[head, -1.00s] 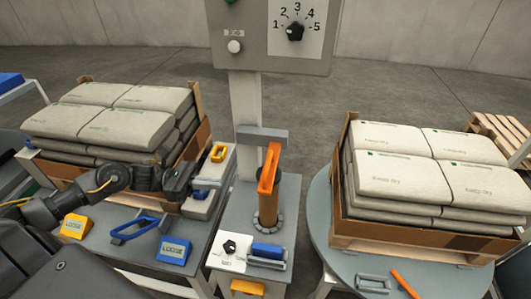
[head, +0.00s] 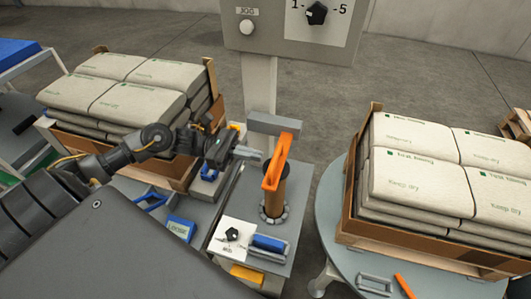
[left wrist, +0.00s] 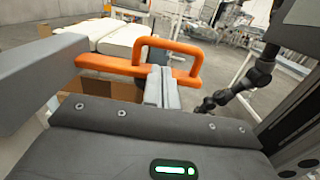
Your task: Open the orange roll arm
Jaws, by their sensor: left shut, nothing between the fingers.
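The orange roll arm (head: 278,163) is a looped bar under a grey bracket (head: 275,124). It slants down over the front of a brown roll (head: 273,200) standing on the middle table. My left gripper (head: 257,155) is shut and empty, just left of the orange arm. In the left wrist view the orange arm (left wrist: 168,44) crosses ahead, with its loop raised, and the closed fingertips of my left gripper (left wrist: 161,76) point at its lower bar. I cannot tell whether they touch it. My right gripper is not in view.
A grey post (head: 258,90) with a dial panel (head: 300,20) rises behind the roll. Pallets of sacks stand left (head: 125,95) and right (head: 420,165), the right one on a round turntable (head: 330,235).

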